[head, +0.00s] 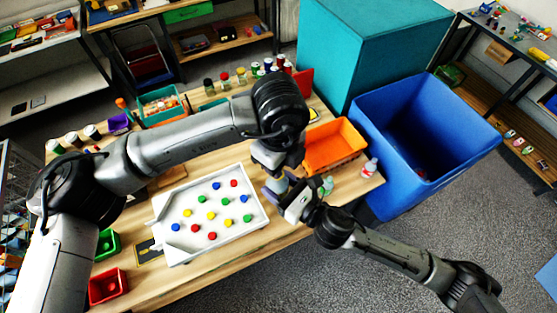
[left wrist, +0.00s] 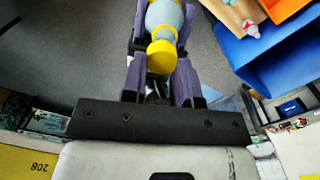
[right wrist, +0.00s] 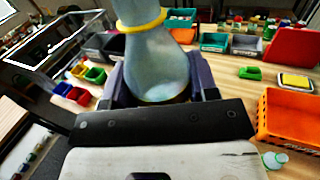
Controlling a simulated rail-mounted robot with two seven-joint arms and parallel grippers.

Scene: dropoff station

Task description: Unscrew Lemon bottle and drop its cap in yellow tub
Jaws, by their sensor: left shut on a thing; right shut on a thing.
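A pale blue bottle with a yellow cap (left wrist: 162,57) is held between my two grippers. My left gripper (left wrist: 160,88) is shut around the cap end, and the bottle body (left wrist: 166,20) runs away from it. The cap appears to be on the bottle. My right gripper (right wrist: 157,92) is shut on the wide base end of the bottle (right wrist: 158,60), below its yellow band. In the head view my right gripper (head: 292,200) meets the left one right of the white tray; the bottle is mostly hidden there. A small yellow tub (right wrist: 78,71) shows among coloured bins in the right wrist view.
The white tray (head: 165,232) holds many coloured caps. Green (head: 107,243) and red (head: 108,285) bins sit at the table's left. An orange bin (head: 335,145), a small bottle (head: 369,168) and a large blue bin (head: 425,135) lie to the right. Bottles line the back edge.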

